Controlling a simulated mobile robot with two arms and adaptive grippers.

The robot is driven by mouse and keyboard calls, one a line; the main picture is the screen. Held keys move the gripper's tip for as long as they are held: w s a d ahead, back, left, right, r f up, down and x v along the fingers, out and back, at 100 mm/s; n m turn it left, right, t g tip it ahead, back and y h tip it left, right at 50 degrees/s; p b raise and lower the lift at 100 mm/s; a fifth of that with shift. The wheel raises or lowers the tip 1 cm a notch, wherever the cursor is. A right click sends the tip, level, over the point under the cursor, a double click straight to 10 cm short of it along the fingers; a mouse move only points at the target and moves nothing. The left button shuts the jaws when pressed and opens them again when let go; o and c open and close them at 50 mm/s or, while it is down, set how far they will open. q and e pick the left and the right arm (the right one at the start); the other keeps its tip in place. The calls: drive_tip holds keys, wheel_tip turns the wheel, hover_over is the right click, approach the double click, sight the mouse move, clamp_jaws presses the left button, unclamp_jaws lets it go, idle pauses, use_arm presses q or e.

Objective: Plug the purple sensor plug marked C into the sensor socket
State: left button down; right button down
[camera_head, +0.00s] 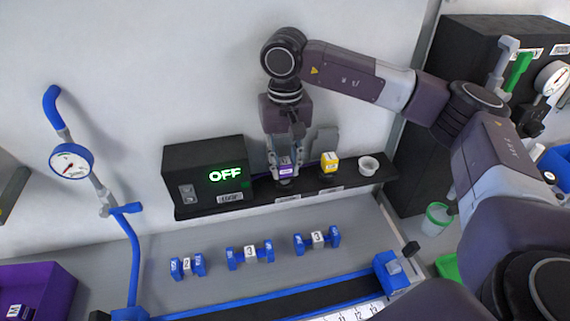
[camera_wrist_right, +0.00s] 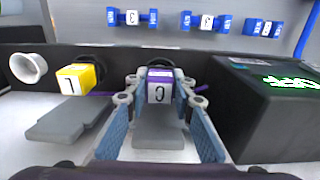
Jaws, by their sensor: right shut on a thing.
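The purple sensor plug (camera_head: 286,170) is at the black shelf, right of the display box. In the right wrist view the plug (camera_wrist_right: 160,88) shows a white face with a C-like mark. My right gripper (camera_head: 285,168) reaches down from above with its fingers on either side of the plug, shut on it. The wrist view shows both fingers of my right gripper (camera_wrist_right: 158,102) around it. A dark round base lies under the plug; I cannot tell whether they touch. No socket is clearly labelled as the sensor socket. My left gripper is not in view.
A yellow plug (camera_head: 329,163) and a white cup-shaped fitting (camera_head: 368,165) stand right of the purple plug on the shelf (camera_head: 230,207). The black box (camera_head: 205,170) reads OFF. Several blue dumbbell-shaped pieces (camera_head: 250,255) lie in front. A gauge (camera_head: 71,161) is at left.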

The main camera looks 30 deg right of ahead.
sight(285, 162)
drive_tip(key=shift+f+b, duration=0.45)
drive_tip(key=shift+f, duration=0.1)
drive_tip(key=c, duration=1.9)
unclamp_jaws()
drive_tip(key=shift+c, duration=0.2)
drive_tip(key=shift+r+p, duration=3.1)
drive_tip(key=shift+r, duration=2.45)
drive_tip(key=shift+s, duration=0.1)
